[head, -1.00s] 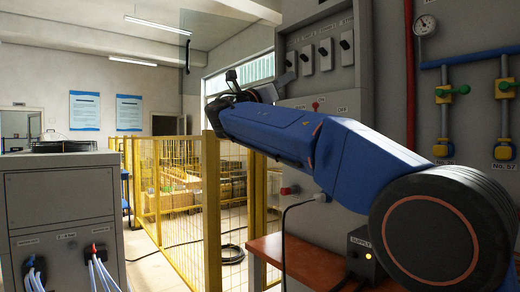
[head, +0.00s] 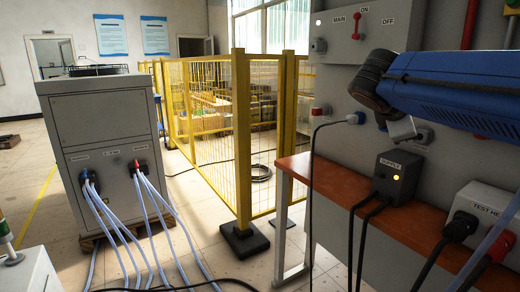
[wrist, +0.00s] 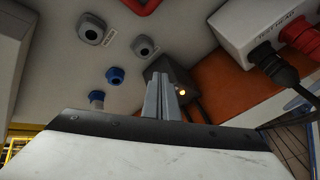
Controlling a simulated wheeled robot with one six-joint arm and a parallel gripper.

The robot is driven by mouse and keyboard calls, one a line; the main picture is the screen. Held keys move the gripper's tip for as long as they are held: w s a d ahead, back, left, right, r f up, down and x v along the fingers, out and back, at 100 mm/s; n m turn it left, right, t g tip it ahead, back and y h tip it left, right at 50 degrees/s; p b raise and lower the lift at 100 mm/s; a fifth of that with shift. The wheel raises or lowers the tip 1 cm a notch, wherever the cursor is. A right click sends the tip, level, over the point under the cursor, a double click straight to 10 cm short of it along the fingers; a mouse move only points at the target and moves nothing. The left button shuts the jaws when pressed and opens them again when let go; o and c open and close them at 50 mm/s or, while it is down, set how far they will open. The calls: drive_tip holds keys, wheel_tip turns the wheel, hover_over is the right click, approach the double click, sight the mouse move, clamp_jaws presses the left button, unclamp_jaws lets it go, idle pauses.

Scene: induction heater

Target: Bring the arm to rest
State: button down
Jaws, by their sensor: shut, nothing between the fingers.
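My blue arm (head: 455,95) reaches in from the right edge in the head view, its dark wrist joint (head: 370,82) in front of the grey wall panel. My gripper (wrist: 161,98) shows in the wrist view as two narrow grey fingers, closed together with nothing held. Its fingers overlap the black supply box (wrist: 190,85) with the amber lamp; the gap between them cannot be told. In the head view the fingers cannot be made out clearly; a small grey plate (head: 402,129) hangs below the wrist.
The panel has a red main switch (head: 357,18) and sockets. A yellow fence (head: 242,140) and grey cabinet (head: 100,130) stand left; floor lies between.

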drive_tip(key=s+a+f+m+g+y, duration=0.1)
drive_tip(key=s+a+f+m+y, duration=0.1)
drive_tip(key=s+f, duration=0.6)
drive_tip(key=s+a+f+m+g+y, duration=0.1)
drive_tip(key=s+a+f+m+y, duration=0.2)
drive_tip(key=s+f+m, duration=0.4)
drive_tip(key=s+a+f+m+y, duration=0.3)
drive_tip(key=s+f, duration=0.6)
drive_tip(key=f, duration=0.6)
drive_tip(key=shift+a+f+m+g+y, duration=0.2)
drive_tip(key=shift+m+g+y, duration=0.25)
drive_tip(key=shift+m, duration=0.75)
drive_tip(key=shift+r, duration=0.1)
